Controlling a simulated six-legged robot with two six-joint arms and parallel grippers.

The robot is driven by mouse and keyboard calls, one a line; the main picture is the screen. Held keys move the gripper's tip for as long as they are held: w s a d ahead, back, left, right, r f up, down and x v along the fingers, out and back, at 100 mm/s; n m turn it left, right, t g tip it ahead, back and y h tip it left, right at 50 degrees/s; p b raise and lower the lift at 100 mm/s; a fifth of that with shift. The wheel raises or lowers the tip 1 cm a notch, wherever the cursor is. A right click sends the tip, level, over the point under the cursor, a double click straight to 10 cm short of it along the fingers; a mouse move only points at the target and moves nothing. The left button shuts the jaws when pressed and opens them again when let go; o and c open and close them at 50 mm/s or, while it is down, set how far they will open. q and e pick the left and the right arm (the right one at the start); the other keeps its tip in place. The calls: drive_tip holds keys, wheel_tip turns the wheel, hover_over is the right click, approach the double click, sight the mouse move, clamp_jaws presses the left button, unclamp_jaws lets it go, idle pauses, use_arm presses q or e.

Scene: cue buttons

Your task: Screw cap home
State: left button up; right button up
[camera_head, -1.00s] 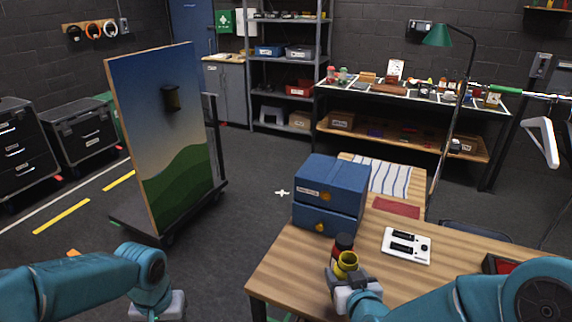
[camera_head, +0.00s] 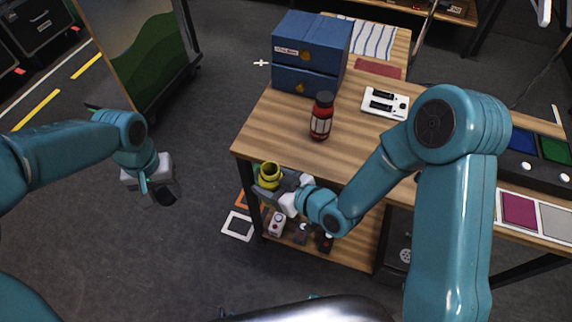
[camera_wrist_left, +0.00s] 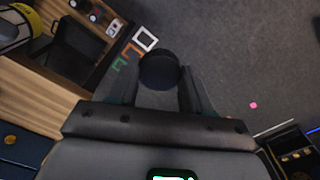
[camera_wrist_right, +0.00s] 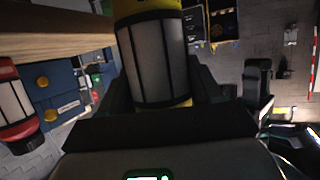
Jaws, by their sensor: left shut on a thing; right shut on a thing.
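My left gripper (camera_head: 160,192) is shut on a round black cap (camera_wrist_left: 158,70), held over the floor left of the table. My right gripper (camera_head: 270,186) is shut on a yellow-rimmed jar (camera_head: 269,170) with a pale label, held upright just off the table's front left edge. The jar's open mouth faces up. In the right wrist view the jar's pale label (camera_wrist_right: 155,62) sits between the fingers. The cap and the jar are well apart.
A dark red bottle with a black top (camera_head: 321,116) stands on the wooden table (camera_head: 272,128). A blue drawer box (camera_head: 308,50) and a white panel with black slots (camera_head: 385,103) are behind it. Small objects lie on the shelf below (camera_head: 345,250).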

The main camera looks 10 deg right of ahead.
idle(0.4)
use_arm(q)
drive_tip(key=shift+s, duration=0.2)
drive_tip(key=r, duration=0.1)
drive_tip(key=w+d+r+n, duration=0.1)
drive_tip(key=r+n, duration=0.1)
drive_tip(key=shift+w+d+r, duration=0.15)
drive_tip(key=shift+w+d, duration=0.15)
drive_tip(key=d+r+m, duration=0.1)
drive_tip(key=d+r, duration=0.2)
drive_tip(key=d, duration=0.8)
drive_tip(key=s+d+r+m, duration=0.1)
drive_tip(key=d+r+m, duration=0.1)
drive_tip(key=d, duration=0.9)
drive_tip(key=shift+d+r, duration=0.2)
drive_tip(key=shift+r, duration=0.6)
drive_tip(key=shift+f, duration=0.15)
